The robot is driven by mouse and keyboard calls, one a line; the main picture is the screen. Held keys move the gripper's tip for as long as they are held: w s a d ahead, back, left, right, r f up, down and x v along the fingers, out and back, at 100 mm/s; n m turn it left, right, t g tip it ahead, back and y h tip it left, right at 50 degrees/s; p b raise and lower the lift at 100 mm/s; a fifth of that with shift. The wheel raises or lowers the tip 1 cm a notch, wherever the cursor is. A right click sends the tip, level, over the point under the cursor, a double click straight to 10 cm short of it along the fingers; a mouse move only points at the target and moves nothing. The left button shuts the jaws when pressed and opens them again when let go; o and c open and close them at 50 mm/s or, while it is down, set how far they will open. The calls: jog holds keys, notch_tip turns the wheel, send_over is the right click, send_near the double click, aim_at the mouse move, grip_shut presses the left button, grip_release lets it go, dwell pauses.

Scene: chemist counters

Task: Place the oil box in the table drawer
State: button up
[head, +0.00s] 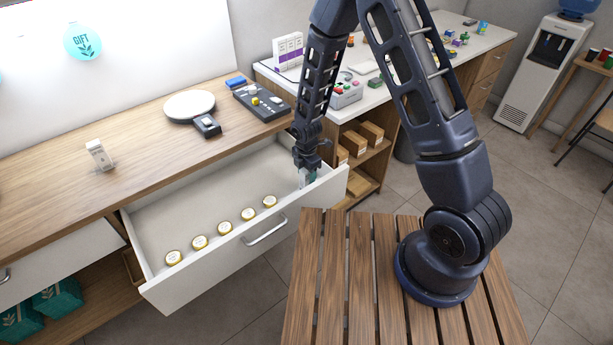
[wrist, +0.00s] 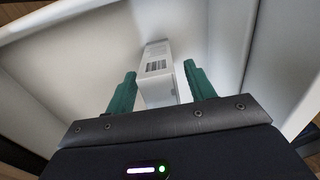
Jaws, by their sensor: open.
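A white box with a barcode (wrist: 157,68), which looks like the oil box, is between the green fingers of my gripper (wrist: 160,82) in the wrist view. The fingers are open, with a gap on each side of the box. In the head view my gripper (head: 307,177) reaches down into the right end of the open table drawer (head: 195,205). There the box is mostly hidden by my gripper. The box appears to be inside the drawer; whether it rests on the drawer floor is hard to tell.
Several round gold-rimmed tins (head: 224,228) lie along the drawer's front. The drawer's middle and back are clear.

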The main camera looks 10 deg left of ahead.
notch_tip(320, 180, up, 11)
jog(key=shift+f, duration=0.15)
jog(key=shift+w+d+r, duration=0.1)
jog(key=shift+r, duration=0.2)
jog(key=w+d+r+m+t, duration=0.2)
jog(key=d+r+m, duration=1)
jog(key=d+r, duration=0.85)
jog(key=s+d+r+m+t, duration=0.2)
jog(key=s+d+r+m, duration=1.1)
jog(key=s+d+m, duration=0.2)
jog(key=shift+s+d+r+t, duration=0.35)
jog(key=shift+s+d, duration=0.15)
jog(key=shift+s, duration=0.1)
